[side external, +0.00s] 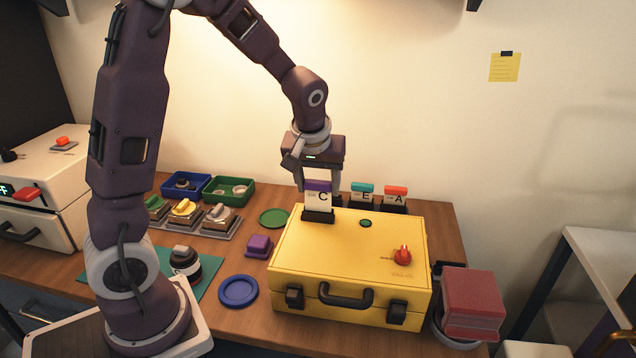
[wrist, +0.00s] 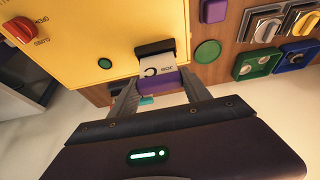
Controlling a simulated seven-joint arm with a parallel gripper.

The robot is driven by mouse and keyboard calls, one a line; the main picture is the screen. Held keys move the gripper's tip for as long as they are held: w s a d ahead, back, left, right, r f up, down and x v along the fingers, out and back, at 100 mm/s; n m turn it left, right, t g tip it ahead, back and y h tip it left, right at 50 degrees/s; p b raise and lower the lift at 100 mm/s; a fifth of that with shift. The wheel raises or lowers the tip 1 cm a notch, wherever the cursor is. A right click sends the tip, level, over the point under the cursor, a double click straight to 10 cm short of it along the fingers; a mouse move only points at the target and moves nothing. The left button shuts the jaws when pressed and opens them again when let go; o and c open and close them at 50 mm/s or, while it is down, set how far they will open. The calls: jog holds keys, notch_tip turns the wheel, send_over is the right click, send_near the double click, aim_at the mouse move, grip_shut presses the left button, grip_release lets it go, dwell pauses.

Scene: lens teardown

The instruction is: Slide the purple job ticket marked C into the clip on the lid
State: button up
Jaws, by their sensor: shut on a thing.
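The job ticket marked C (side external: 318,200) is a white card with a purple top, upright at the back left of the yellow case's lid (side external: 345,240). My gripper (side external: 318,184) is shut on its purple top (wrist: 163,82). The black clip (side external: 318,216) is on the lid directly below the ticket. The card's lower edge meets the clip, which also shows in the wrist view (wrist: 155,47). I cannot tell how deep the card sits in it.
Tickets E (side external: 362,194) and A (side external: 396,196) stand in dark holders behind the case. The lid carries a red knob (side external: 402,255) and a green disc (side external: 365,223). A purple block (side external: 258,246) and a blue dish (side external: 238,291) lie left of the case.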

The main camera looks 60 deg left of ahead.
jog(key=shift+f, duration=1.15)
dwell(0.4)
jog(key=o, duration=1.4)
jog(key=shift+o, duration=0.5)
jog(key=shift+o, duration=1.2)
jog(key=shift+r, duration=4.5)
